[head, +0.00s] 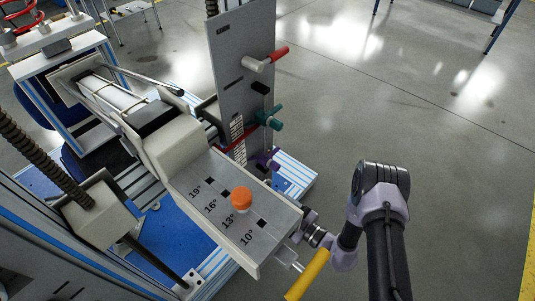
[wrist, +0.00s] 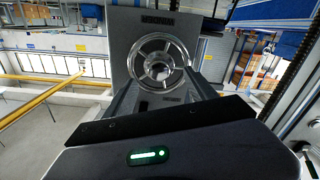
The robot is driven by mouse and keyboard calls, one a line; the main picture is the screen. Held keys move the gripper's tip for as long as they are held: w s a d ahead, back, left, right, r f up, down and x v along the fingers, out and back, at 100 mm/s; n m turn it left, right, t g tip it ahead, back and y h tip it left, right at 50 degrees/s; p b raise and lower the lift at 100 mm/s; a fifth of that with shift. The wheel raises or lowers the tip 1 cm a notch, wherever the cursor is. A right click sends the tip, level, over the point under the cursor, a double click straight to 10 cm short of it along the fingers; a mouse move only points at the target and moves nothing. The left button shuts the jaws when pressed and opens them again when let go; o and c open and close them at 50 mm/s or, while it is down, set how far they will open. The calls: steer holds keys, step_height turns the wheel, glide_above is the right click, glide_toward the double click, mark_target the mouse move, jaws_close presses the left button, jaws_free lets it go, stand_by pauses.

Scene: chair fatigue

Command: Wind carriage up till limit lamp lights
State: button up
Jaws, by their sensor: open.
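The rig stands at the left of the head view. A tall grey plate (head: 240,60) carries a red-ended handle (head: 278,54) and a teal knob (head: 270,118). Beside it are a marked scale (head: 237,128) and a red line. An orange round cap (head: 241,197) sits on a sloping panel (head: 215,215) marked with angles; I cannot tell whether it is a lamp or lit. A yellow grip (head: 308,275) shows below the panel's right corner. I cannot clearly identify the carriage.
A threaded post (head: 40,155) rises at the left, beside a grey block. Blue base plates and aluminium rails lie under the rig. The wrist view shows a round spoked ring (wrist: 160,60) on a dark plate. Open grey floor (head: 430,110) lies to the right.

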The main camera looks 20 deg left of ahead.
steer(key=n, duration=1.2)
steer(key=shift+s+f+n, duration=0.1)
steer(key=shift+f+n, duration=0.1)
steer(key=shift+n, duration=0.1)
steer(key=shift+a, duration=0.1)
